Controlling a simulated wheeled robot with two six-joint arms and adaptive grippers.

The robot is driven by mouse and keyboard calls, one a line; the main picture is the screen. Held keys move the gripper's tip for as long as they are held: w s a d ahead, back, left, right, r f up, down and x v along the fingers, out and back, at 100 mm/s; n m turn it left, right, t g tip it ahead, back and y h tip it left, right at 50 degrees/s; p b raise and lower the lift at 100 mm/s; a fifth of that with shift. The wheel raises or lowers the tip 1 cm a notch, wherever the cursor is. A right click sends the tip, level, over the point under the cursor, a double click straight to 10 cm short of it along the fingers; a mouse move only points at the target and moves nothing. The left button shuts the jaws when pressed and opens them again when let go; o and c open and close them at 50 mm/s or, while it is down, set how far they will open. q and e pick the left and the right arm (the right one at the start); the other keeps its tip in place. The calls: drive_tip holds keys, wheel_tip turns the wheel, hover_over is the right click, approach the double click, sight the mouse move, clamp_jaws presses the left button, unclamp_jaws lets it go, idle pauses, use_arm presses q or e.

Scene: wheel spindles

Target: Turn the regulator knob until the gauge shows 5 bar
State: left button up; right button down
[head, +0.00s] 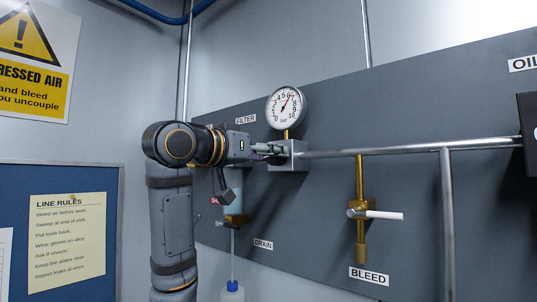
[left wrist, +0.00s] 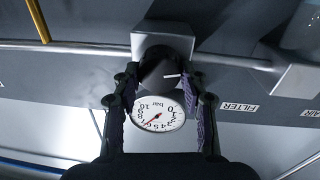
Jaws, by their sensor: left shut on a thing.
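The round white gauge (head: 285,107) stands on a brass stem above the grey regulator block (head: 288,163). Its red needle points up and right, a little past 6. It shows upside down in the left wrist view (left wrist: 160,115). My left gripper (head: 268,149) reaches the block from the left. In the left wrist view its two fingers (left wrist: 160,85) stand on either side of the dark regulator knob (left wrist: 156,73), which has a white mark pointing right, and are shut on it. In the head view my gripper hides the knob. My right gripper is not in view.
A metal pipe (head: 420,147) runs right from the block, with a brass bleed valve (head: 360,210) and its white handle below. The filter (head: 234,205) hangs behind my left wrist. A vertical pipe (head: 448,220) stands at the right. The dark panel (head: 330,110) backs everything.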

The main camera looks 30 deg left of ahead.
use_arm(q)
drive_tip(key=shift+a+f+n+t+b, duration=0.1)
drive_tip(key=shift+n+t+b, duration=0.05)
drive_tip(key=shift+n+b, duration=2.15)
drive_tip(key=shift+f+n+t+b, duration=0.15)
drive_tip(key=shift+n+b, duration=1.2)
drive_tip(key=shift+n, duration=1.85)
drive_tip(key=shift+r, duration=0.1)
